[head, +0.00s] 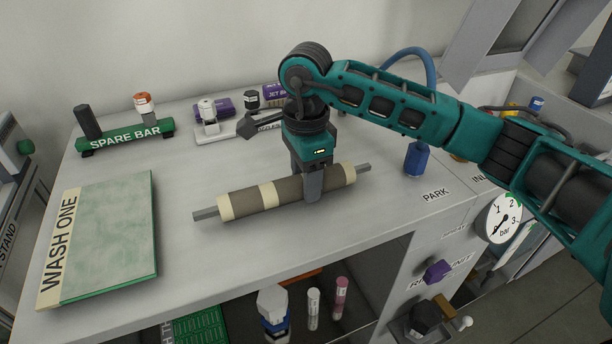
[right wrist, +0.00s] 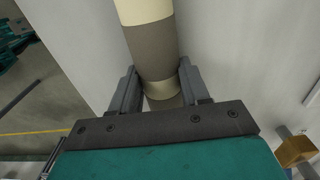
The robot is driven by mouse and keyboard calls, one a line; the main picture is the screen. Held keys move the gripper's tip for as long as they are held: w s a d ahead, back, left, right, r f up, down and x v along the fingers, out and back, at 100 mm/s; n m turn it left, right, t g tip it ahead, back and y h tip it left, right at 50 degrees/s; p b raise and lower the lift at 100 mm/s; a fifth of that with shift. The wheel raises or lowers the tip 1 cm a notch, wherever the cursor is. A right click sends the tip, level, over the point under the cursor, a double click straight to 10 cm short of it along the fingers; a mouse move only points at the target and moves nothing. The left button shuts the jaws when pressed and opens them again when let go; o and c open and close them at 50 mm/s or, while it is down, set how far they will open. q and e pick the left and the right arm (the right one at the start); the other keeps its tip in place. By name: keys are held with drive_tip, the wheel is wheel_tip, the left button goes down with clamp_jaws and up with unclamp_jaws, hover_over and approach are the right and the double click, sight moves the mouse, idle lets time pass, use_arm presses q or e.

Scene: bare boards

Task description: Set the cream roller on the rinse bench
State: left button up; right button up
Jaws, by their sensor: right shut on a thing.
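The roller (head: 247,200), grey-brown with cream bands and grey shaft ends, lies across the middle of the head view. My right gripper (head: 313,188) comes down from above and is shut on it, right of its middle. In the right wrist view the roller (right wrist: 152,45) runs between the two fingers (right wrist: 157,88). The roller is low over the pale bench top (head: 200,262); I cannot tell whether it touches. No surface is clearly marked as the rinse bench. My left gripper is not in view.
A green board marked WASH ONE (head: 110,240) lies at the left. A blue bottle (head: 417,160) stands near the PARK label (head: 436,194). A gauge (head: 504,218) is at the right.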

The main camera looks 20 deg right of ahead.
drive_tip(key=o, duration=1.1)
drive_tip(key=shift+o, duration=0.2)
drive_tip(key=shift+r, duration=0.1)
drive_tip(key=shift+r, duration=0.25)
wheel_tip(320, 180, up, 12)
drive_tip(key=shift+f+p, duration=0.25)
drive_tip(key=shift+p, duration=0.1)
